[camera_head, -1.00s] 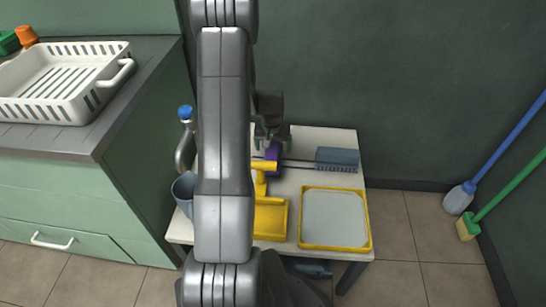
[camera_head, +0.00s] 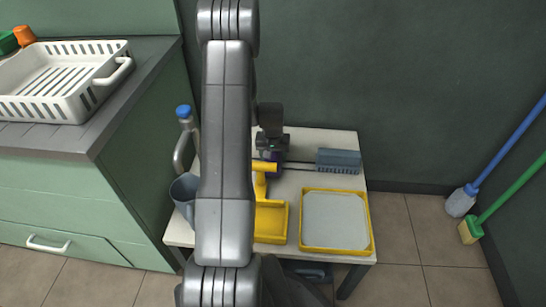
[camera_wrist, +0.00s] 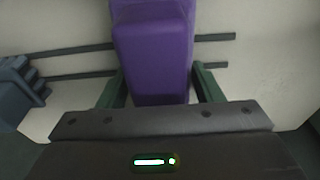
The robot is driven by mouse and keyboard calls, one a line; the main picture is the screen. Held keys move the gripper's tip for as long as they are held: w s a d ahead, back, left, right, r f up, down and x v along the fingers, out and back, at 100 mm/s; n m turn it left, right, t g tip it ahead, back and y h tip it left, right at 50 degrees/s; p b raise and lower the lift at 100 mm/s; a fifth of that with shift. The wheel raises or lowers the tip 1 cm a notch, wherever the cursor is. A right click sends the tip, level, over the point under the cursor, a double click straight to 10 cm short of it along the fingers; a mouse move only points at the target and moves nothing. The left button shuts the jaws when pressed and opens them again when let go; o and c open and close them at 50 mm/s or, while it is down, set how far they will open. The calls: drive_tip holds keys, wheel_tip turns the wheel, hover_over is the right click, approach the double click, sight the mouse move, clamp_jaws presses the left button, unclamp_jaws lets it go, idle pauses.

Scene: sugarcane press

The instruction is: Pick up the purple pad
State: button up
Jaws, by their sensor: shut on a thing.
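The purple pad (camera_wrist: 155,50) fills the top middle of the wrist view, a block with rounded edges. My gripper (camera_wrist: 158,85) has its two green fingers on either side of the pad, shut on it. Whether the pad still touches the table cannot be told.
On the white table (camera_head: 285,179) are a yellow-rimmed tray (camera_head: 371,222), a yellow scoop-like piece (camera_head: 270,222), a blue-grey block (camera_head: 338,161) and a grey-blue cup (camera_head: 186,190). A counter with a white basket (camera_head: 60,105) stands left. Two brooms lean at right.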

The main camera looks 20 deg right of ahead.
wheel_tip(320, 180, up, 10)
drive_tip(key=p, duration=0.3)
